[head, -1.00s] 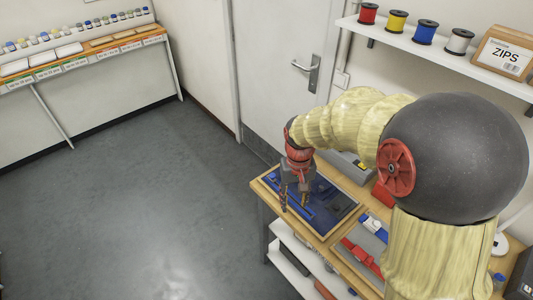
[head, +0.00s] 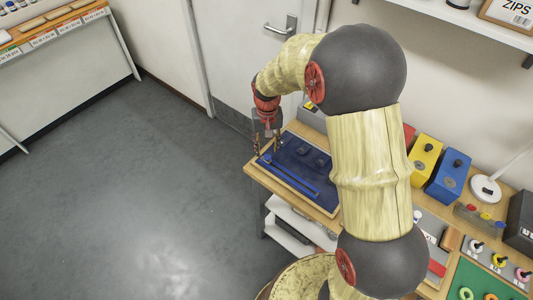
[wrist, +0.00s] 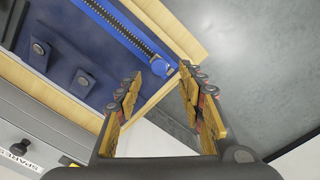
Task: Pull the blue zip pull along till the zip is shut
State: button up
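The blue zip pull (wrist: 159,66) shows in the wrist view at the end of the zip (wrist: 125,33), near the corner of a wood-edged board. The zip is a dark toothed line on a blue strip (head: 293,179), which runs along the board's front edge in the head view. My gripper (wrist: 160,71) is open and empty, its fingertips either side of the zip pull in the picture. I cannot tell whether they touch it or stay above it. In the head view my gripper (head: 266,145) is over the board's left corner and hides the zip pull.
A yellow box (head: 425,158) and a blue box (head: 451,176) stand to the right on the bench. A door is behind. Open floor (head: 150,190) lies left.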

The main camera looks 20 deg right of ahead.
aim_at(267, 156)
jog(key=shift+f+b, duration=0.35)
jog(key=shift+f, duration=1.75)
grip_shut()
